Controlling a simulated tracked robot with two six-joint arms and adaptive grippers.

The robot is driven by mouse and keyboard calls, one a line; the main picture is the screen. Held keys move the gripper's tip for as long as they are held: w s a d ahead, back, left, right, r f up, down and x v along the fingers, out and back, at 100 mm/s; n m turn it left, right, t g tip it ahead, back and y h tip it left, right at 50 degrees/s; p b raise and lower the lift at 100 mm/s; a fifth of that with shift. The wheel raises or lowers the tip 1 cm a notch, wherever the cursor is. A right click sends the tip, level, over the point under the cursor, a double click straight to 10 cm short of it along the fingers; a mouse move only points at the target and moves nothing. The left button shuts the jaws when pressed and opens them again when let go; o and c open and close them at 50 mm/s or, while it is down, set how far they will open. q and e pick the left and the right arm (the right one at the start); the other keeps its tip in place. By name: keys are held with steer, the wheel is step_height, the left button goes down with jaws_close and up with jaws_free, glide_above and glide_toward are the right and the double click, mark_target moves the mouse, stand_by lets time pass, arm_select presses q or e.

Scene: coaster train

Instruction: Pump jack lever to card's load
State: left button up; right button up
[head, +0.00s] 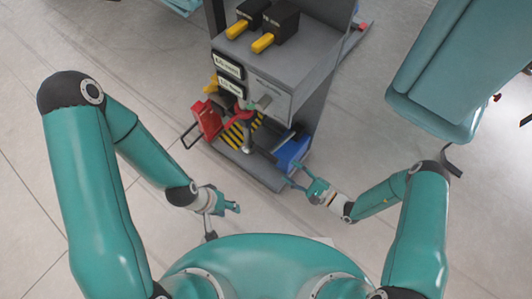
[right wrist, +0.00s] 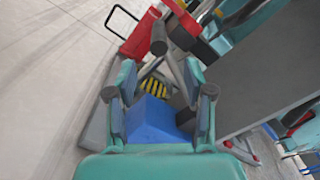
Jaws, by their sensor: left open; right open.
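A grey test stand (head: 290,70) is in the upper middle of the head view. Two small lit panels (head: 229,65) and a label plate (head: 270,87) are on its front; their text is too small to read. Below them a red and grey jack mechanism (head: 246,125) stands by a yellow-black striped plate (head: 232,135). My left gripper (head: 236,208) is open and empty, nearer me.
A red box with a wire handle (head: 207,118) stands left of the striped plate. Two black units with yellow handles (head: 263,43) sit on the stand's top. A teal padded chair or bench (head: 440,75) is at the right. The floor at left is clear.

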mark_target(269, 157)
steer(key=b+x, duration=0.1)
steer(key=x, duration=1)
steer(key=shift+w+a+b, duration=0.1)
steer(key=shift+a+b, duration=0.25)
arm_select(q)
steer(key=shift+f, duration=0.95)
arm_select(e)
jaws_close()
